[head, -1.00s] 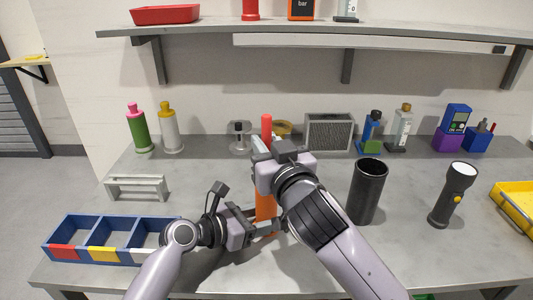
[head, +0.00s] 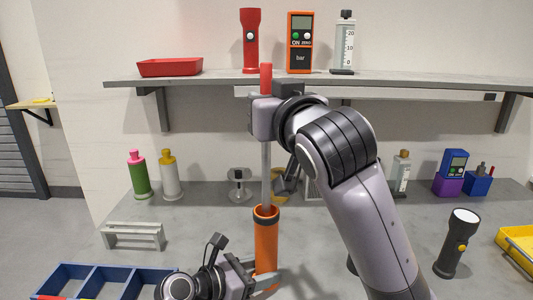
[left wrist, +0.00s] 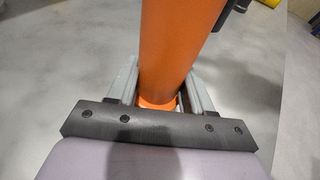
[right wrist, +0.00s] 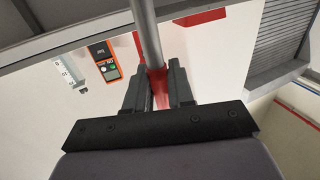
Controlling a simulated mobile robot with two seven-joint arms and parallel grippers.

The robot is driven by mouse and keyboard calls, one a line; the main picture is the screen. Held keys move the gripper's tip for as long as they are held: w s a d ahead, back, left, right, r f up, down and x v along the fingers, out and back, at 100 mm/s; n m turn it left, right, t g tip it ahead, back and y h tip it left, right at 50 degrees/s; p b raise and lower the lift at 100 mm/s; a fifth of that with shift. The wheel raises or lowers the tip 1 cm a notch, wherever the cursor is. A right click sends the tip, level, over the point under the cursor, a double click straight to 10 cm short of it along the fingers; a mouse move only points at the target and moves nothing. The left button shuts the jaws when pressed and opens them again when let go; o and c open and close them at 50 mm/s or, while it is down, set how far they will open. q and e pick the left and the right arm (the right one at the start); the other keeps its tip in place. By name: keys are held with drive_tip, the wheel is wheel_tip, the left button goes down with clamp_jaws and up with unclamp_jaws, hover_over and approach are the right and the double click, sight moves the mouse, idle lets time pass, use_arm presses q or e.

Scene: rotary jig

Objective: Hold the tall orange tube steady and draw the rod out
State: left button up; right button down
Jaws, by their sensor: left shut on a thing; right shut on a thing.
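The tall orange tube (head: 265,246) stands upright on the table, with a dark rim at its open top. My left gripper (head: 262,288) is shut around its lower part; the left wrist view shows the tube (left wrist: 172,50) between the fingers (left wrist: 158,92). The grey rod (head: 266,170) stands upright above the tube, its lower end inside the tube mouth or hidden by it. Its red handle (head: 266,78) is held by my right gripper (right wrist: 158,88), high in front of the shelf. In the right wrist view the grey shaft (right wrist: 147,35) runs up from the red grip.
A shelf (head: 400,88) behind carries a red tray (head: 170,67), a red flashlight (head: 250,42), an orange meter (head: 300,42) and a bottle (head: 345,45). A blue divided bin (head: 75,278) and grey stand (head: 133,236) are left; a black flashlight (head: 457,240) is right.

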wheel_tip(320, 180, up, 10)
drive_tip(key=shift+r, duration=0.25)
use_arm(q)
drive_tip(key=o, duration=0.9)
